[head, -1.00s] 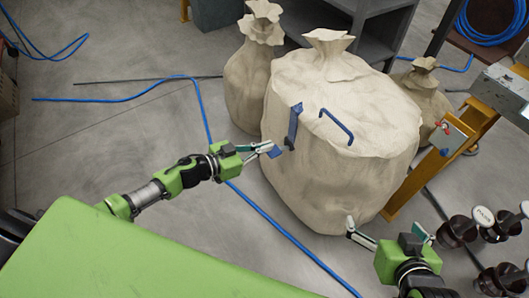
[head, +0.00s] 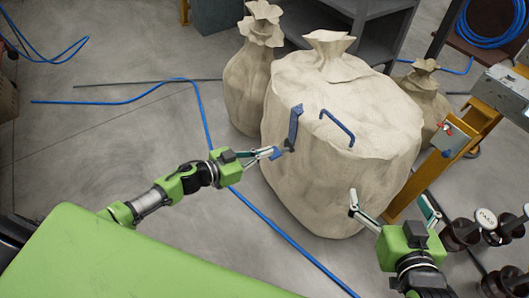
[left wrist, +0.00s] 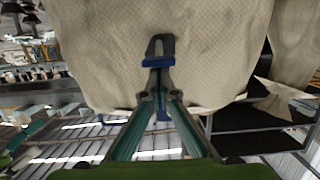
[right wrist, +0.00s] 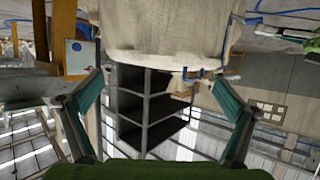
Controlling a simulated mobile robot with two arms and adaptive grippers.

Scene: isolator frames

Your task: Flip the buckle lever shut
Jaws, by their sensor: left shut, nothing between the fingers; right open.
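A large beige sack (head: 340,185) carries a blue strap (head: 296,122) on its near left side, with a dark buckle part at its lower end. A small blue lever piece (head: 277,154) sticks out to the left there. My left gripper (head: 272,153) is shut at this piece, with nothing held. In the left wrist view its fingertips (left wrist: 156,88) meet just below a dark loop (left wrist: 160,47) with a blue band (left wrist: 158,63). I cannot tell if they touch it. My right gripper (head: 390,200) is open and empty at the sack's lower right; its spread fingers show in the right wrist view (right wrist: 160,95).
A blue handle (head: 338,127) sits on the sack, right of the strap. Smaller sacks stand at the left (head: 248,85) and right (head: 424,100). A yellow post (head: 440,160) and dark knobs (head: 466,232) are at the right. A blue hose (head: 270,225) crosses the floor.

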